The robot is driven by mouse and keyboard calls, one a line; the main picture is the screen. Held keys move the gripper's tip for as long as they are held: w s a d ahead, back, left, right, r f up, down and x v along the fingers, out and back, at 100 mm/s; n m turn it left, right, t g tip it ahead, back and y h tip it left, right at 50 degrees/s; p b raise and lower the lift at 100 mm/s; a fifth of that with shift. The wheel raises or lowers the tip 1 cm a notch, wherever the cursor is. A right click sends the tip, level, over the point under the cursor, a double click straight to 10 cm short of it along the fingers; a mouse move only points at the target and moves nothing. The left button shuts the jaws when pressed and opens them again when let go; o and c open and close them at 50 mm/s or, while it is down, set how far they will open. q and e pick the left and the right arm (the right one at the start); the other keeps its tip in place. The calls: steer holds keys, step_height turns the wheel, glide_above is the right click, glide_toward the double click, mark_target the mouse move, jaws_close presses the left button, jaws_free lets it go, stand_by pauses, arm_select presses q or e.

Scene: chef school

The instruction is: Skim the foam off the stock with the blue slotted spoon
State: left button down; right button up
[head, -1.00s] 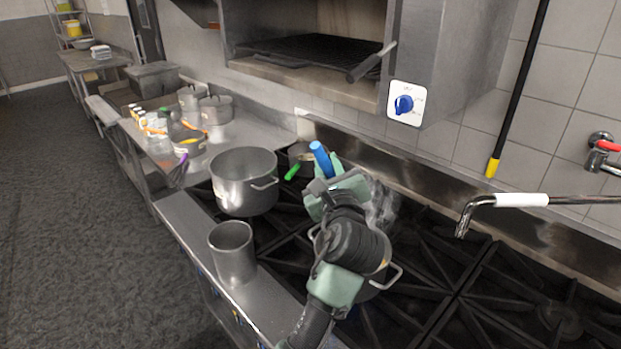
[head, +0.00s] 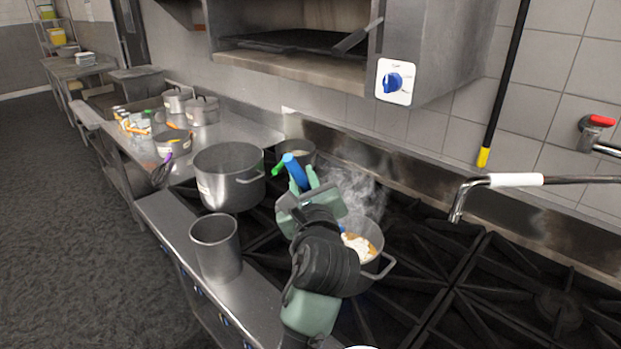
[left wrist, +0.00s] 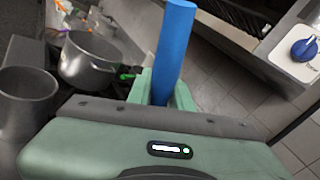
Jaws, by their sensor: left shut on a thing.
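My left gripper (head: 301,184) is shut on the blue handle of the slotted spoon (head: 293,166), in the middle of the head view. In the left wrist view the blue handle (left wrist: 174,45) stands up between the green fingers (left wrist: 163,88). The spoon's lower end is mostly hidden behind my gripper; a bit of blue shows at the stock pot. The stock pot (head: 376,266) steams on the stove just right of my gripper, with white foam (head: 358,246) on orange-brown stock.
A large empty-looking pot (head: 229,192) and a metal cylinder container (head: 216,248) stand to the left. A smaller pot with a green handle (head: 283,169) is behind. A pot-filler tap (head: 515,180) reaches over the right burners, which are clear.

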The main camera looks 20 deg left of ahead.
arm_select(q)
steer(key=w+d+f+b, duration=0.1)
steer(key=w+f+b, duration=0.3)
steer(key=f, duration=0.5)
steer(key=shift+w+d+f, duration=0.3)
steer(key=shift+d, duration=0.05)
stand_by(0.4)
